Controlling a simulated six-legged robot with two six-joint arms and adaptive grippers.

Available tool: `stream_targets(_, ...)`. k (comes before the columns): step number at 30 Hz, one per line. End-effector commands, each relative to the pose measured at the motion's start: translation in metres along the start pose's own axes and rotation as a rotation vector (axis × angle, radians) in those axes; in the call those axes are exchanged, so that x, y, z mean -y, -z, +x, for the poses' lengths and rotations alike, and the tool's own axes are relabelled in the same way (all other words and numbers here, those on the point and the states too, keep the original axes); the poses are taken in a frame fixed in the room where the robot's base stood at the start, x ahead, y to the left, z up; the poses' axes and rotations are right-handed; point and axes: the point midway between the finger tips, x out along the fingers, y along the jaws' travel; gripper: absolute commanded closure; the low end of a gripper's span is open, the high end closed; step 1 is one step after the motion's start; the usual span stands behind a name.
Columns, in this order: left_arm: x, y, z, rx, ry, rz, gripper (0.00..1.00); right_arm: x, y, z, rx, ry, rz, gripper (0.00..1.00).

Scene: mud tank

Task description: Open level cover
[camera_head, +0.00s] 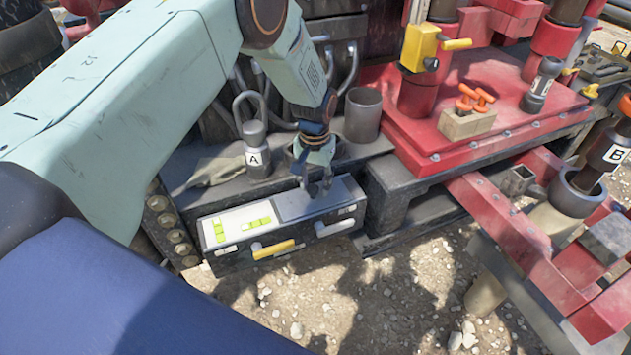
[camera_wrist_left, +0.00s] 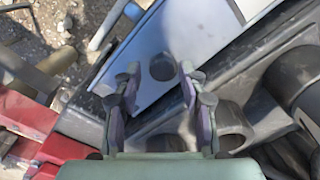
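A low box stands on the near side of the bench, with a white panel (camera_head: 236,222) holding yellow-green level vials (camera_head: 256,223) on its left half. A grey cover plate (camera_head: 343,193) lies flat over its right half. My left gripper (camera_head: 318,186) points down above the cover, close to its far side. In the left wrist view its two fingers (camera_wrist_left: 160,82) are spread apart with nothing between them. A dark round spot (camera_wrist_left: 162,67) on the pale plate shows between the fingertips; I cannot tell whether it is a hole or a knob. My right gripper is not in view.
The box front has a yellow handle (camera_head: 273,250) and a white handle (camera_head: 335,228). Behind stand a cylinder marked A (camera_head: 258,158) and an open grey cup (camera_head: 362,115). A red platform (camera_head: 480,125) is at the right. Gravel ground (camera_head: 360,300) lies in front.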

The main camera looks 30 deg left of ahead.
Motion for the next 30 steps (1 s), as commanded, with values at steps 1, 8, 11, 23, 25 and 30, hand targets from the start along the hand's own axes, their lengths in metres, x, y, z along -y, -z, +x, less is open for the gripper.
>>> stream_targets(1, 0.0, 0.0, 0.0, 0.001, 0.0, 0.0, 0.51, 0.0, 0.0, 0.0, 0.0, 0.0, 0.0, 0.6)
stream_targets(8, -0.001, 0.001, 0.001, 0.002, 0.0, 0.0, 0.48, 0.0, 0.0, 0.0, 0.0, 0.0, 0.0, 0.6)
stream_targets(11, -0.002, 0.001, 0.0, 0.001, 0.0, 0.0, 0.48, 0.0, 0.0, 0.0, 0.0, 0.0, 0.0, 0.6)
stream_targets(23, -0.002, 0.002, -0.062, -0.002, 0.0, 0.0, 0.48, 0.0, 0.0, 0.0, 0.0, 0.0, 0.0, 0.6)
stream_targets(25, -0.002, 0.003, -0.076, -0.002, -0.001, 0.0, 0.48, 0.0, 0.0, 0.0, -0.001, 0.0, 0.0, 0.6)
stream_targets(30, -0.002, 0.002, -0.103, -0.001, 0.0, 0.0, 0.48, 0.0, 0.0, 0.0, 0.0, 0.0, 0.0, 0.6)
